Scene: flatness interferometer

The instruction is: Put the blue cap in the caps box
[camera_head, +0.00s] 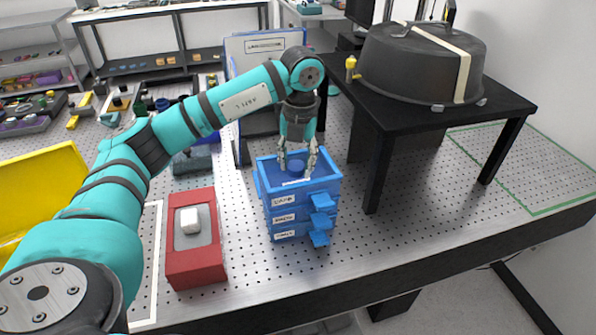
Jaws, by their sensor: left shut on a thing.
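My left gripper (297,172) points straight down over the top of a stack of blue boxes (308,223). It is shut on the small blue cap (296,166), which sits between its fingertips. The fingertips and cap are at the open top box (263,178), inside its rim as seen from here. Whether the cap touches the box floor cannot be told. The boxes have white labels on the front, too small to read surely; the top one seems to be the caps box. My right gripper is out of view.
A red tray (195,279) with a white block (190,221) stands left of the stack. A black table (511,104) with a large dark dome (412,65) is to the right. A white panel (267,45) stands behind. The perforated bench is clear in front.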

